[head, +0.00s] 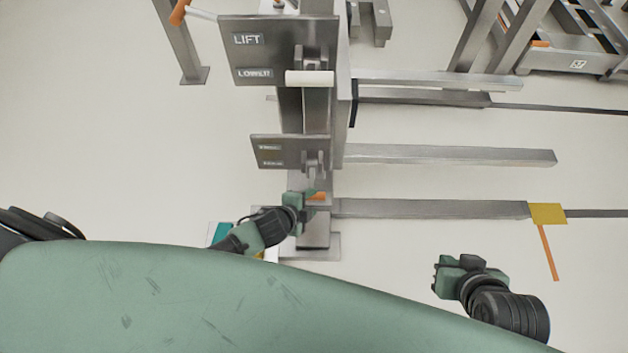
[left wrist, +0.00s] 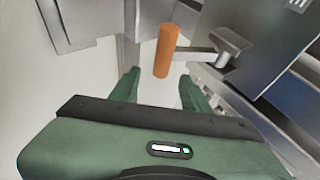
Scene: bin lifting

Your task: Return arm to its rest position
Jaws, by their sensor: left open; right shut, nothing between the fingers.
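My left gripper (head: 303,200) is at the foot of the metal post, below the lower label panel (head: 283,152). It is open. An orange handle (head: 317,196) shows right beside it. In the left wrist view, the orange handle (left wrist: 166,50) lies just ahead of and partly between the open fingers (left wrist: 158,88), with no clear contact. A metal arm joins the handle to a panel on the right. My right gripper (head: 447,272) is shut and empty, over bare floor at the lower right.
The upper panel (head: 262,50) reads LIFT and LOWER, with a white-handled lever (head: 309,78) beside it. Long metal bars (head: 450,155) run right from the post. A yellow plate (head: 547,213) sits on the lowest bar. Floor (head: 130,150) at left is clear.

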